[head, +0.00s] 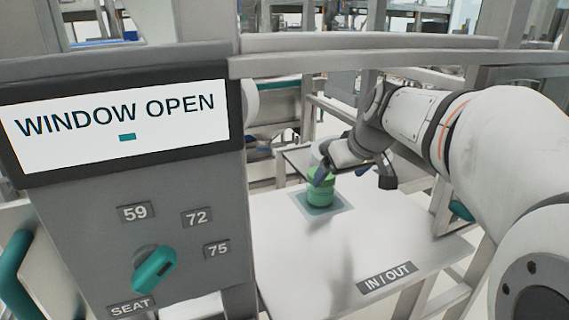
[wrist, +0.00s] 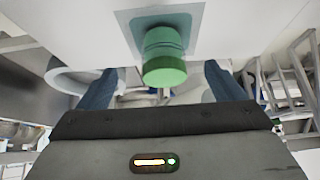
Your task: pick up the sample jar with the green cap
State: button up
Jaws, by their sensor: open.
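The sample jar (head: 320,190) is green with a green cap and stands upright on a grey-green square pad (head: 341,206) on the white table. In the wrist view the jar's green cap (wrist: 164,71) faces me, and the pad (wrist: 189,22) lies behind it. My gripper (head: 322,174) is beside the upper part of the jar in the head view, and one finger covers part of the cap. In the wrist view the dark blue fingers (wrist: 158,87) are spread wide, one on each side of the cap, with gaps to both. Contact is not visible.
A panel reading "WINDOW OPEN" (head: 117,119) stands at the left, with a teal knob (head: 154,269) marked "SEAT" below. An "IN / OUT" label (head: 387,277) lies near the table's front edge. A grey rail (head: 400,62) crosses above. The table's front is clear.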

aim_at(328, 178)
jog(key=w, duration=0.1)
jog(key=w+a, duration=0.1)
jog(key=w, duration=0.2)
jog(key=shift+w+a, duration=0.2)
jog(key=shift+a, duration=0.2)
jog(key=x, duration=0.5)
jog(key=shift+c, duration=0.5)
jog(key=c, duration=1.2)
jog(key=shift+o, duration=0.2)
jog(key=shift+r, duration=0.1)
